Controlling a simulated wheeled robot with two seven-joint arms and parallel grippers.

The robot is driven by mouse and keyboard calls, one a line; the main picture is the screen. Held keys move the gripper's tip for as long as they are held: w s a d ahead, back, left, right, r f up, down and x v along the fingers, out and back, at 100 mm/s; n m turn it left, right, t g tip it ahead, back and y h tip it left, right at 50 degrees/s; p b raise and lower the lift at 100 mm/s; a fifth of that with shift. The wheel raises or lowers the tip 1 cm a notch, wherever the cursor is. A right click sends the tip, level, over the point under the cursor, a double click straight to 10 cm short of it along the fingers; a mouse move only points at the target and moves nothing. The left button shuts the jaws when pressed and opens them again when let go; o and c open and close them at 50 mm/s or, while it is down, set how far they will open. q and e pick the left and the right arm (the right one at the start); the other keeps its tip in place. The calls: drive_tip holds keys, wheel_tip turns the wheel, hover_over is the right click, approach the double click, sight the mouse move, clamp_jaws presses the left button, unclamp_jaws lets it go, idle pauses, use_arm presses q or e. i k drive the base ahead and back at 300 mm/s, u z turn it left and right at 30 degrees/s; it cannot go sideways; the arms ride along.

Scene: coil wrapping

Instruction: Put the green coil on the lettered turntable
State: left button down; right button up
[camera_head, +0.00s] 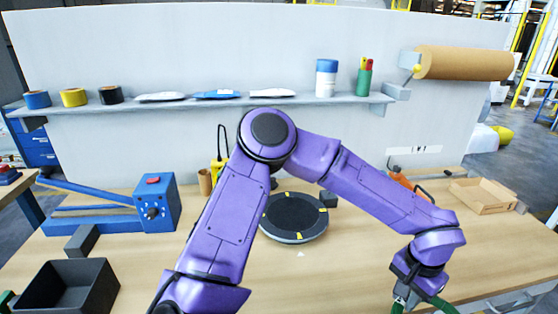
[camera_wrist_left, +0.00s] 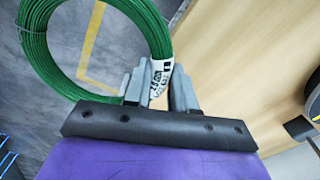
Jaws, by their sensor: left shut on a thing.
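The green coil (camera_wrist_left: 36,50) is a ring of wound green strand with a printed white label (camera_wrist_left: 160,76). My left gripper (camera_wrist_left: 158,84) is shut on the coil at the label. In the head view the left gripper (camera_head: 404,298) is low at the right, over the table's front part, and only a little of the coil (camera_head: 442,304) shows at the bottom edge. The round dark turntable (camera_head: 293,216) with yellow marks lies mid-table, left of the gripper and apart from it. My arm passes over its left side; I cannot read letters on it. My right gripper is not in view.
A blue machine (camera_head: 155,204) and a black bin (camera_head: 66,290) stand at the left. A wooden tray (camera_head: 482,196) is at the back right. A shelf (camera_head: 215,101) with tapes and bottles runs behind. Bare tabletop lies between turntable and gripper.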

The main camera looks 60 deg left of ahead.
sight(292, 214)
drive_tip(key=z, duration=1.1)
drive_tip(key=i, duration=0.8)
drive_tip(key=u, duration=2.95)
drive_tip(key=i, duration=0.75)
drive_tip(key=z, duration=0.05)
